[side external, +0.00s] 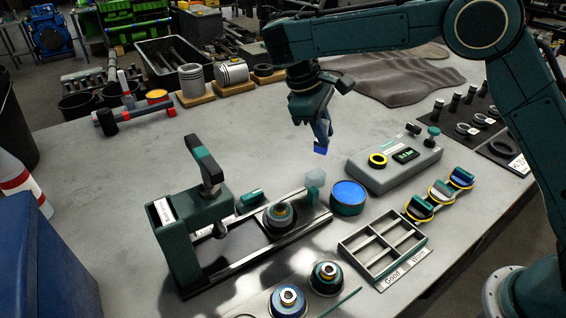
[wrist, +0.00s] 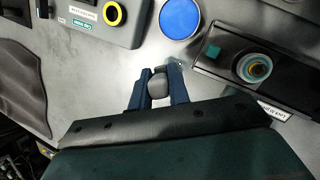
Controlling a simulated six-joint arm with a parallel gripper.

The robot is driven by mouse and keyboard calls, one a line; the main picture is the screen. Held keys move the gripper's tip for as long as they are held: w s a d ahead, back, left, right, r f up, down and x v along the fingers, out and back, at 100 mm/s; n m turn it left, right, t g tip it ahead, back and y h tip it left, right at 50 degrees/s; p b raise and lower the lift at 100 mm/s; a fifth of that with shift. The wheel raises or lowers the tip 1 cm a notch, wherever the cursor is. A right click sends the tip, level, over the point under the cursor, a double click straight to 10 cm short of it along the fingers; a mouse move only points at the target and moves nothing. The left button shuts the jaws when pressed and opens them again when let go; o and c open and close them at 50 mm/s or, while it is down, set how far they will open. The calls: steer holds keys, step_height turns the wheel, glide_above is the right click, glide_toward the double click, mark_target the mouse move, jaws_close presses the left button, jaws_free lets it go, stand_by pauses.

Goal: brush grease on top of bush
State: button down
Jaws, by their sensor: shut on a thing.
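My gripper (side external: 322,140) is above the bench, behind and left of the blue-topped round tin (side external: 348,197). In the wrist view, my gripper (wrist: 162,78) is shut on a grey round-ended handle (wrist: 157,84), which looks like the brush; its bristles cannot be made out. The bush (side external: 279,214), with stacked teal, tan and grey rings, stands upright on the dark rail of the press fixture (side external: 190,235). It also shows in the wrist view (wrist: 254,67), right of the fingers and apart from them. The tin shows there too (wrist: 180,18), its surface flat blue. No grease is discernible on the bush.
A gauge box (side external: 396,160) and a divided tray (side external: 383,247) are to the right. Two more ringed parts (side external: 288,300) (side external: 325,277) stand in front. Pistons (side external: 232,72) are at the back. The bench's left middle is clear.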

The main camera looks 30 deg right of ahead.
steer(key=s+a+r+n+t, duration=0.1)
steer(key=s+a+n, duration=0.1)
steer(key=a+n, duration=0.4)
steer(key=s+a+r+n, duration=0.1)
steer(key=s+a+n, duration=0.1)
steer(key=a+n, duration=0.4)
steer(key=shift+s+a+t+h, duration=0.3)
steer(key=shift+a+t, duration=0.1)
steer(key=shift+a, duration=0.45)
steer(key=shift+w+f, duration=0.1)
steer(key=shift+f, duration=0.1)
steer(key=shift+f, duration=2.15)
steer(key=shift+f, duration=0.6)
steer(key=shift+w, duration=0.15)
steer(key=shift+w, duration=0.25)
steer(key=shift+s, duration=0.15)
stand_by(0.4)
